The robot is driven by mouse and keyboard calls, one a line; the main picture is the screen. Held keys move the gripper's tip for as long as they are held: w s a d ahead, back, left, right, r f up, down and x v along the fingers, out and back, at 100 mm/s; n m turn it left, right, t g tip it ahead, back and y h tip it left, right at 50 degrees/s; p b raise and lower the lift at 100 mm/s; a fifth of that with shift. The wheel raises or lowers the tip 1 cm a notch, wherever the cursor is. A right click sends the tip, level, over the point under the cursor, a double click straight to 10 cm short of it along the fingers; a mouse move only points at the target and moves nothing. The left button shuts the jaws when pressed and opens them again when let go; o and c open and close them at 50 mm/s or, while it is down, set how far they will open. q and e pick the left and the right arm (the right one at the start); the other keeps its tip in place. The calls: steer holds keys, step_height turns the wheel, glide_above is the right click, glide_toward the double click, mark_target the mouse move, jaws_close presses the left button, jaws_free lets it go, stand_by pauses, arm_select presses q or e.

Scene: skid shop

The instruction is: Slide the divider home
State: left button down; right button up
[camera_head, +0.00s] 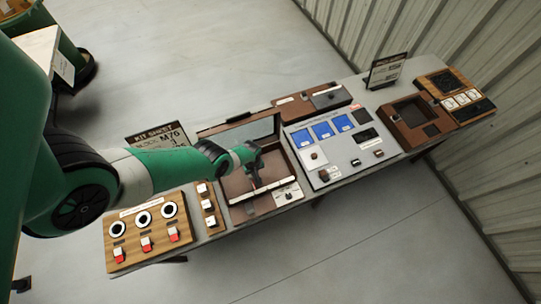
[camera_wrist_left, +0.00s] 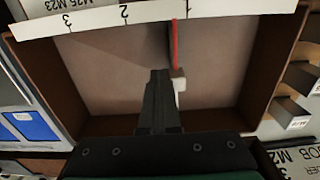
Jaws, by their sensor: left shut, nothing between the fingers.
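An open brown box (camera_wrist_left: 243,90) fills most of the left wrist view, with a white strip (camera_wrist_left: 95,23) numbered 1, 2 and 3 along one edge. A thin divider with a red edge (camera_wrist_left: 175,42) stands inside the box near the number 1, with a small pale block (camera_wrist_left: 180,85) at its end. My left gripper (camera_wrist_left: 160,75) is shut and empty, its tips beside that block; I cannot tell whether they touch. In the head view my left gripper (camera_head: 256,181) reaches down into the box (camera_head: 233,140). My right gripper is out of view.
A grey panel (camera_head: 352,153) with blue cards is right of the box. A wooden board (camera_head: 132,236) with white rings and red-and-white blocks lies to the left. A kit sheet sign (camera_head: 160,137) stands behind. Another brown tray (camera_head: 396,122) is further right.

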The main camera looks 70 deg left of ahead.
arm_select(q)
steer(key=shift+s+d+p, duration=0.2)
steer(key=shift+s+p, duration=0.4)
steer(key=shift+s, duration=0.75)
steer(key=shift+s+d+p, duration=0.1)
steer(key=shift+s+p, duration=0.35)
steer(key=shift+s, duration=0.4)
steer(key=shift+s+p, duration=0.35)
steer(key=shift+s, duration=0.5)
steer(key=shift+s+d+p, duration=0.15)
steer(key=shift+s+p, duration=0.2)
steer(key=shift+s, duration=0.55)
steer(key=shift+w, duration=0.4)
steer(key=shift+w, duration=0.1)
